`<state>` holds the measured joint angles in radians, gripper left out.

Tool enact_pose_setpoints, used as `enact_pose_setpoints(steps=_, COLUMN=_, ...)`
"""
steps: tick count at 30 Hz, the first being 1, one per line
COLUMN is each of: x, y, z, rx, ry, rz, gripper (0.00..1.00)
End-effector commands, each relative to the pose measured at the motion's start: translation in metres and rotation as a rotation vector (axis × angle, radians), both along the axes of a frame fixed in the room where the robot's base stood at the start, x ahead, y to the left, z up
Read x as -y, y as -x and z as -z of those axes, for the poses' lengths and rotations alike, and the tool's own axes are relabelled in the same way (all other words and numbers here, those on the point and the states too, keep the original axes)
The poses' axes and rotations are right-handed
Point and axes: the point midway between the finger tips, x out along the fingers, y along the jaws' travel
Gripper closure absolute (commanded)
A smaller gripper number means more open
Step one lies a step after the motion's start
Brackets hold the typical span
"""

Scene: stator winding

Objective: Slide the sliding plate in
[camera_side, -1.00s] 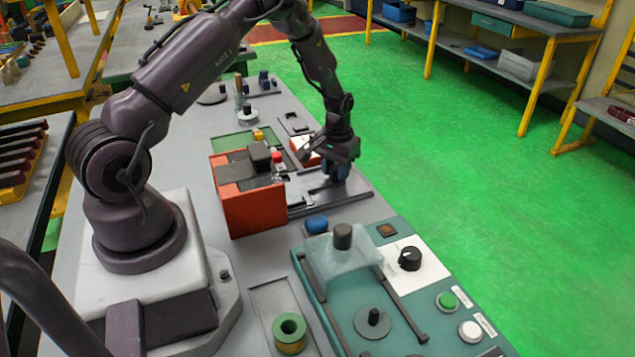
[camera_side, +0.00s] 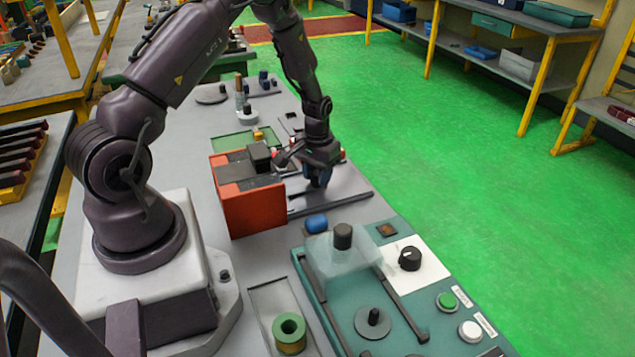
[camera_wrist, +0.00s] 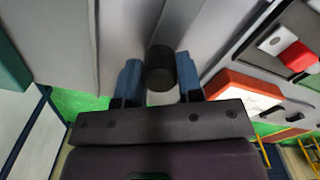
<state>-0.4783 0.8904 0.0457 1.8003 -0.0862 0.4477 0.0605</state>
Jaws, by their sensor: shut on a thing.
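My gripper (camera_side: 318,180) is low over a grey base with rails (camera_side: 350,188), just right of the orange box (camera_side: 255,208) in the side view. In the wrist view, the blue fingertips of my gripper (camera_wrist: 159,78) are shut on the dark round knob (camera_wrist: 160,68) of the sliding plate. The grey plate (camera_wrist: 130,25) lies under the knob; its outline is hard to tell. In the side view the gripper hides the knob and much of the plate. I cannot tell how far the plate is inside the orange box.
A dark block (camera_side: 259,156) stands on top of the orange box. A teal panel (camera_side: 340,310) with a clear cover, knobs and buttons is nearer the camera. The right part of the railed base is bare.

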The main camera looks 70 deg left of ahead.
Motion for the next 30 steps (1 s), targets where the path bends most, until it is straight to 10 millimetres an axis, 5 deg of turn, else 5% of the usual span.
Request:
enact_pose_setpoints(steps=8, x=-0.002, y=0.017, z=0.000, rx=-0.017, ry=0.003, rz=-0.003, gripper=0.79)
enact_pose_setpoints(steps=30, x=-0.003, y=0.026, z=0.002, rx=-0.022, ry=0.004, rz=0.001, gripper=0.79)
